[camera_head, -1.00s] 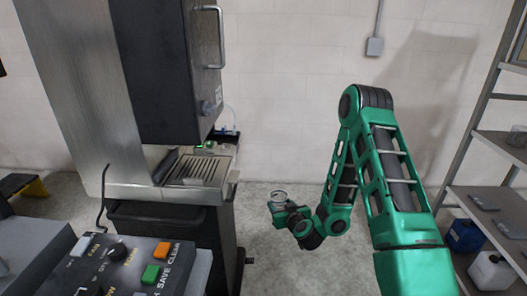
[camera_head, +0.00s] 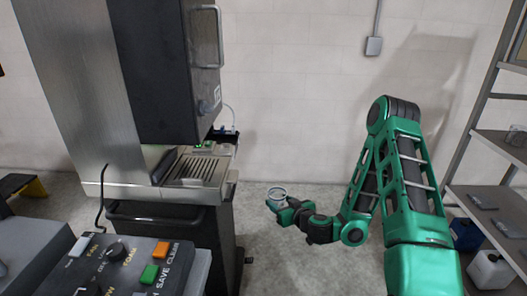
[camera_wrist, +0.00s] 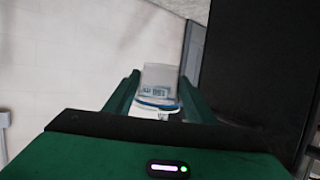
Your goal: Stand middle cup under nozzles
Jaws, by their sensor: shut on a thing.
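My gripper (camera_head: 274,203) is shut on a small clear cup (camera_head: 277,192) and holds it upright in the air, to the right of the dispenser. In the wrist view the cup (camera_wrist: 158,80) sits between the two green fingers (camera_wrist: 155,97), with printed marks and blue bands on its wall. The dispenser (camera_head: 165,75) has a slotted drip tray (camera_head: 196,171) at its lower front. The cup is apart from the tray, to its right and a little lower in the picture. The nozzles are hidden behind the dispenser's dark body.
A control panel (camera_head: 125,265) with coloured buttons stands at the front left. A shelf rack (camera_head: 490,197) with flat items and jugs stands at the right. A door handle (camera_head: 219,35) juts from the dispenser. The space between dispenser and rack is clear apart from my arm.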

